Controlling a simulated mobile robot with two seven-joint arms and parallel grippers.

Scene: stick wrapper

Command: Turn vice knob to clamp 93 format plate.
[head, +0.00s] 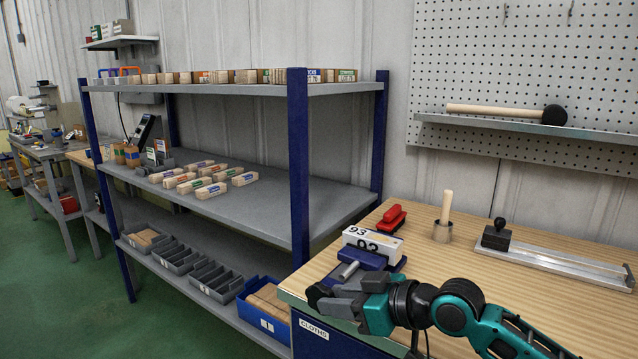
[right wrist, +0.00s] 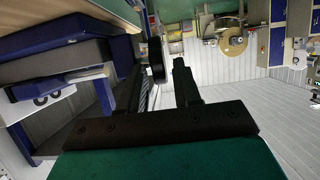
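A dark round knob (right wrist: 157,62) lies between the fingers of my right gripper (right wrist: 160,78), which are apart with gaps visible. In the head view my right gripper (head: 338,300) is just in front of the vice, partly hiding the knob. Whether a finger touches it I cannot tell. My left gripper is not in view.
A red-handled tool (head: 391,218), a wooden-handled tool in a holder (head: 443,232) and a metal rail with a black block (head: 560,262) stand behind on the bench. A shelf rack (head: 298,165) is left of the bench.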

